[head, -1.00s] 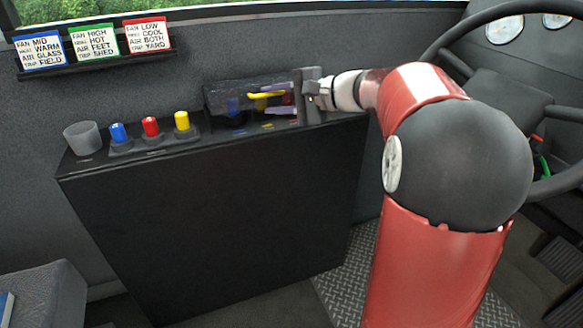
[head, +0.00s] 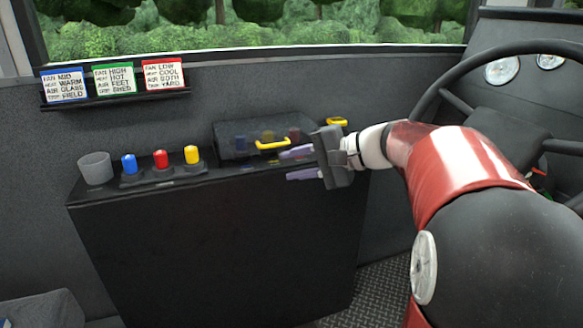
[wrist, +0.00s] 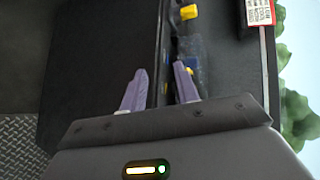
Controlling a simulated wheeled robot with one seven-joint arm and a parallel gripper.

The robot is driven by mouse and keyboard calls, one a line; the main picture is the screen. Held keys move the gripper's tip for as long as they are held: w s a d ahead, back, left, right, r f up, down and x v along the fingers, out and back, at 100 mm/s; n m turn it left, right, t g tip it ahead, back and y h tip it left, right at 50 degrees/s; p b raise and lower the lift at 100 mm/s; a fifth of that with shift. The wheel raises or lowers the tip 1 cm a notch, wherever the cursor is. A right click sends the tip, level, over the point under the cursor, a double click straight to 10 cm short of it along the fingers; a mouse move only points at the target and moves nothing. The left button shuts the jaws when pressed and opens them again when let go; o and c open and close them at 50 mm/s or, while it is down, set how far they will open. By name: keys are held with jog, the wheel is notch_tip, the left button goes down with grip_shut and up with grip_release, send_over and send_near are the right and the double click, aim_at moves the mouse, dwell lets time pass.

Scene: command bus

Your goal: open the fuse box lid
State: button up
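The fuse box (head: 232,142) is a dark, see-through-lidded box on top of the black console. Its lid looks shut, with a yellow handle (head: 272,144) at the front. Dim blue, yellow and red fuses show through the lid. My gripper (head: 285,165) is open and empty, with two purple fingers apart, just right of and slightly below the handle in the head view. In the wrist view, my gripper (wrist: 160,70) points along the console edge, and the fuse box (wrist: 193,50) lies beyond the right finger, which partly covers it. I cannot tell whether a finger touches the handle.
Blue (head: 129,163), red (head: 160,159) and yellow (head: 191,155) knobs and a grey cup (head: 95,167) stand left of the box. A yellow part (head: 337,121) shows behind my gripper. Cards (head: 113,78) hang on the wall; a steering wheel (head: 425,100) is at right.

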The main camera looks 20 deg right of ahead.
jog(key=shift+s+a+f+n+g+h, duration=0.2)
jog(key=shift+s+a, duration=0.2)
jog(key=shift+s, duration=0.15)
jog(key=shift+s+a+f+n+g+h, duration=0.1)
jog(key=shift+s+a+f+g, duration=0.1)
jog(key=shift+s+a, duration=0.25)
